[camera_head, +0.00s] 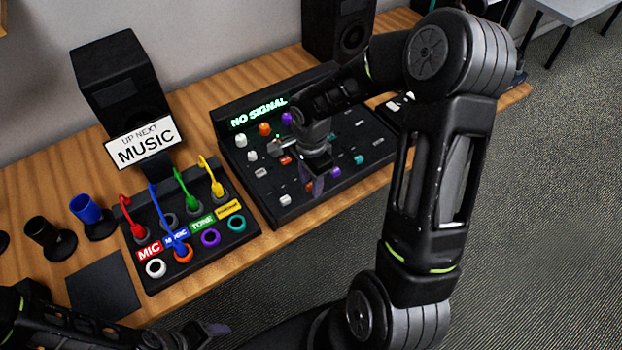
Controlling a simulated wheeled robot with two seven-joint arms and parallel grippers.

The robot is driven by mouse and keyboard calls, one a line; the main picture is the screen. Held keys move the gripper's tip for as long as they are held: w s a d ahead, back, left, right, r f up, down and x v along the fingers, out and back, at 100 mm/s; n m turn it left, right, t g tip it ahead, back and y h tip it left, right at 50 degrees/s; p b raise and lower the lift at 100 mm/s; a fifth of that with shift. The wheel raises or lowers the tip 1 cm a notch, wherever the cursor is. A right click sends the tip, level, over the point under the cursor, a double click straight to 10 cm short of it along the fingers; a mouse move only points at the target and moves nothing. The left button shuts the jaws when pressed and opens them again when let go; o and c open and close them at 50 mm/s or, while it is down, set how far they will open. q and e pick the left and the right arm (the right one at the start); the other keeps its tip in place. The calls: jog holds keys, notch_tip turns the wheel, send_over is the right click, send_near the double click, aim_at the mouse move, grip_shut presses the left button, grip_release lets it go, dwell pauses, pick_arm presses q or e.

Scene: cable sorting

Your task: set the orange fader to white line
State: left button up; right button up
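The mixing console (262,205) stands on the desk with a lit "NO SIGNAL" display. A small orange-red cap (286,160), which looks like the orange fader, shows just left of my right gripper (316,180). A round orange knob (264,128) sits further back. My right gripper points down over the middle of the console and hides part of its controls. I cannot tell its finger gap or whether it touches the cap. I cannot make out the white line. My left gripper (212,329) is low at the front, apart from the console, its fingers unclear.
A cable board (238,240) with coloured plugs and labels stands left of the console. Black and blue cups (88,211), a dark pad (103,286), a "MUSIC" sign (143,144) and speakers (118,85) are around it.

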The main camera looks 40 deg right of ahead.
grip_shut()
dwell(0.3)
dwell(1.1)
